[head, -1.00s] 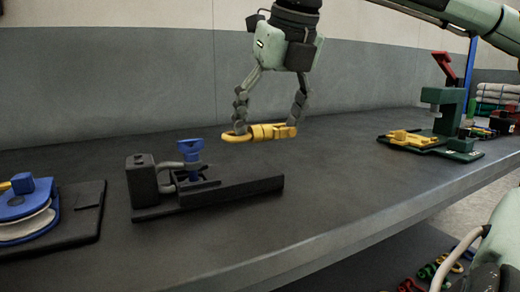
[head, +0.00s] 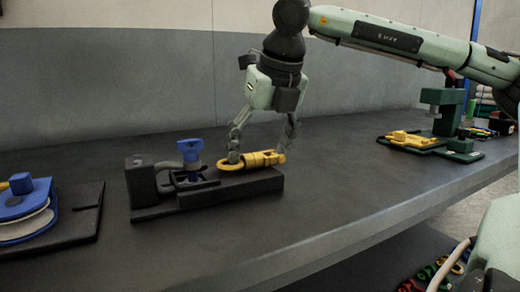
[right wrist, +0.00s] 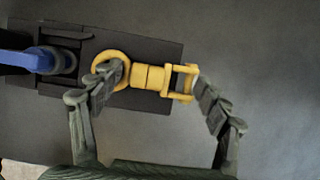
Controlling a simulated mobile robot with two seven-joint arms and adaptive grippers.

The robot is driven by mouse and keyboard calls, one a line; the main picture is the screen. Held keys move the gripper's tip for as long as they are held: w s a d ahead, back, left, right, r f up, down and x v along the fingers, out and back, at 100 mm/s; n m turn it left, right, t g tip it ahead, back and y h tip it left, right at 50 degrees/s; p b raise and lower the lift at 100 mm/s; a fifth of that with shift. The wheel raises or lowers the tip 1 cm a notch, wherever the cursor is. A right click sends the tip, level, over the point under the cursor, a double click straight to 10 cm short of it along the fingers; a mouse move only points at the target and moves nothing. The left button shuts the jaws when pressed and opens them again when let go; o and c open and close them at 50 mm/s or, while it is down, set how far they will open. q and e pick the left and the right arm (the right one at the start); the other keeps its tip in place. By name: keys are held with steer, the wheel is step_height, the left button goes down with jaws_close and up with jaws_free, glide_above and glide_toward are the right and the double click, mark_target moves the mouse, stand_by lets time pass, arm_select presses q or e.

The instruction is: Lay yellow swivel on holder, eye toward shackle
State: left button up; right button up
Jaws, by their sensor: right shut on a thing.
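The yellow swivel (head: 262,159) is in my right gripper (head: 258,158), which is shut on it from above. Its round eye (head: 229,166) points left, toward the shackle (head: 168,165) with the blue pin head (head: 190,149). In the right wrist view the swivel (right wrist: 150,77) lies over the black holder (right wrist: 150,102), eye toward the blue pin, forked end at the right. The holder (head: 230,192) also shows in the head view; the swivel is at or just above its top, and I cannot tell whether they touch. My left gripper is not in view.
A blue spool device (head: 25,205) stands on a black base at the left. A green press (head: 443,115) with yellow parts (head: 410,138) stands at the back right. The dark table (head: 340,170) is clear between the holder and the press.

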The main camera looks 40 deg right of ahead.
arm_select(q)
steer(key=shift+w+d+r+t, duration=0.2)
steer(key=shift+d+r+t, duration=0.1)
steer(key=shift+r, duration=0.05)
arm_select(e)
steer(key=o, duration=1.6)
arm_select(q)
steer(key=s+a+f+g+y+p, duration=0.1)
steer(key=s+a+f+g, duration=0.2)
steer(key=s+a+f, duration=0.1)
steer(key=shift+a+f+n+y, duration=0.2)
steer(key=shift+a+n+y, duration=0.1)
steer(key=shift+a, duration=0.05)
arm_select(e)
steer(key=v, duration=1.2)
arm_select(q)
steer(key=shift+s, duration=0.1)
